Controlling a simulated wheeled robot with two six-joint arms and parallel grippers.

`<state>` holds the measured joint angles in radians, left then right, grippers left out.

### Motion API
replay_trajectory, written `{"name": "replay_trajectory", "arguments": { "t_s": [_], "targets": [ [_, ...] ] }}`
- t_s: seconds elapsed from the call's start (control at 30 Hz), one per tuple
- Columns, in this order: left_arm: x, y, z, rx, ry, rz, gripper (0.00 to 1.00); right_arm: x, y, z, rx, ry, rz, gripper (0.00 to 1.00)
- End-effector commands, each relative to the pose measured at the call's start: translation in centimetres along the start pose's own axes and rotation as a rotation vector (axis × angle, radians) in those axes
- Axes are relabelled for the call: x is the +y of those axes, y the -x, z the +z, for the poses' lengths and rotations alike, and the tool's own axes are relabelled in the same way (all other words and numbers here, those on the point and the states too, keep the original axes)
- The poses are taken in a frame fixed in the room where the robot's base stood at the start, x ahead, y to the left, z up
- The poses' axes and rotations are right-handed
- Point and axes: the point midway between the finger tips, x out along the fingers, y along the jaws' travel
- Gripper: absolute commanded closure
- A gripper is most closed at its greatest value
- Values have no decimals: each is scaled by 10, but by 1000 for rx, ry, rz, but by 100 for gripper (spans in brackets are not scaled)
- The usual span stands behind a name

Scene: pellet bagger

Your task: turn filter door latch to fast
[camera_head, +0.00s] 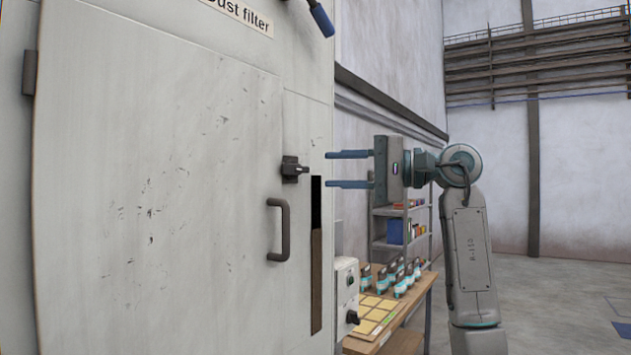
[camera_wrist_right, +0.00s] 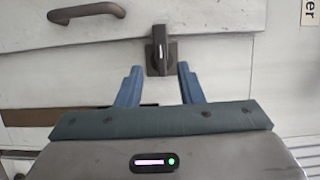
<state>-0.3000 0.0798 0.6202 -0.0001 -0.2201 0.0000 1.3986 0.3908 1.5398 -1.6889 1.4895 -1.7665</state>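The filter door (camera_head: 150,200) is a large grey scuffed panel at the left, under a "Dust filter" label (camera_head: 240,14). Its latch (camera_head: 293,169) is a small dark block with a knob near the door's right edge. My right gripper (camera_head: 328,170) is open and empty, its two blue fingers pointing left at the latch with a gap between. In the right wrist view the latch (camera_wrist_right: 159,50) stands just ahead of the fingertips, between their lines, its handle lengthwise with the fingers. My left gripper does not show.
A dark door handle (camera_head: 279,230) sits below the latch, and also shows in the wrist view (camera_wrist_right: 87,12). A dark slot (camera_head: 316,255) runs down beside the door. A control box (camera_head: 346,295), a wooden table (camera_head: 405,310) with bottles and a shelf (camera_head: 405,225) stand below and behind my right arm.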

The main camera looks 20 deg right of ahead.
Motion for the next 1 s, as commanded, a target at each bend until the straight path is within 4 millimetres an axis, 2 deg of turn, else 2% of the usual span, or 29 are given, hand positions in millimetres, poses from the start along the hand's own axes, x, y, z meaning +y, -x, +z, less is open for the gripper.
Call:
{"name": "replay_trajectory", "arguments": {
  "t_s": [0.03, 0.1, 0.3, 0.87, 1.0],
  "targets": [
    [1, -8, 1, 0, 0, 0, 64, 4, 12, -1, 4, 1, 0, 66],
    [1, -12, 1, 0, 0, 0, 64, 3, 24, 0, 2, 0, -1, 66],
    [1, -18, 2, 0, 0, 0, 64, 1, 44, 0, 1, -1, 0, 66],
    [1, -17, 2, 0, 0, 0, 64, 0, 47, 0, -2, -3, -1, 66],
    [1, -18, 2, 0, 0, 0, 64, 11, 36, 0, -32, -61, -47, 66]
  ]
}}
